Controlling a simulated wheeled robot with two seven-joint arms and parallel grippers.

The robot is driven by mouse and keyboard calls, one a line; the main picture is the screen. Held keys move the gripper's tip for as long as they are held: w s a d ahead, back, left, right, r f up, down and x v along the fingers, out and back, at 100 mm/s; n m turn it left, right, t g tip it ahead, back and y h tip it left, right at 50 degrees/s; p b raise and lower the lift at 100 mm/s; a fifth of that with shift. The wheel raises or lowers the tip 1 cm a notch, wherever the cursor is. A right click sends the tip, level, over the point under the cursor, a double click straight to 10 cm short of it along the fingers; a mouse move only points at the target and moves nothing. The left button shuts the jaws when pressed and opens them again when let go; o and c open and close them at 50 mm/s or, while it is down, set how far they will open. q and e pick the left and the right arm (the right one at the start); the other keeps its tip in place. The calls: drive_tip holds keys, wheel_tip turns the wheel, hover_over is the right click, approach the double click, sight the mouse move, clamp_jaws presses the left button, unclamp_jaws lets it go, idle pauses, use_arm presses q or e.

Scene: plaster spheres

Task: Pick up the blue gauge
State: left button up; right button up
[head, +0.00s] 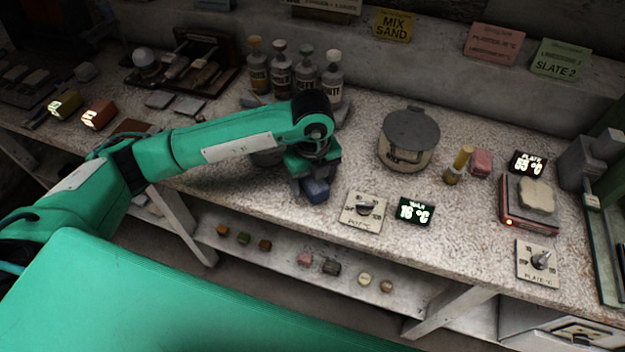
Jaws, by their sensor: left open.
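A small dark blue block (317,191), which looks like the blue gauge, sits at the front edge of the speckled bench (460,225). My left arm reaches in from the left, and its gripper (312,183) points down right over the block. The gripper is open, with its fingers close to the block; I cannot tell whether they touch it. The gripper hides the block's upper part, and no display on it shows. My right gripper is not in view.
A lidded pot (408,140) stands right of the gripper, and a dial plate (363,211) and a small display (415,211) lie nearby. Several bottles (282,72) stand behind my arm. A shelf (330,280) runs below.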

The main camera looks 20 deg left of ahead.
use_arm(q)
drive_tip(key=shift+f+b, duration=0.25)
drive_tip(key=shift+b, duration=0.05)
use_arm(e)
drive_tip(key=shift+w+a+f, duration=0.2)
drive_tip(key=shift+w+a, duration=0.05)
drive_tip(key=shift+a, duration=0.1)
use_arm(q)
drive_tip(key=c, duration=1.2)
drive_tip(key=shift+c, duration=0.3)
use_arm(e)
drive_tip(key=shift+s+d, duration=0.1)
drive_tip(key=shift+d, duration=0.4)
use_arm(q)
drive_tip(key=shift+r, duration=0.15)
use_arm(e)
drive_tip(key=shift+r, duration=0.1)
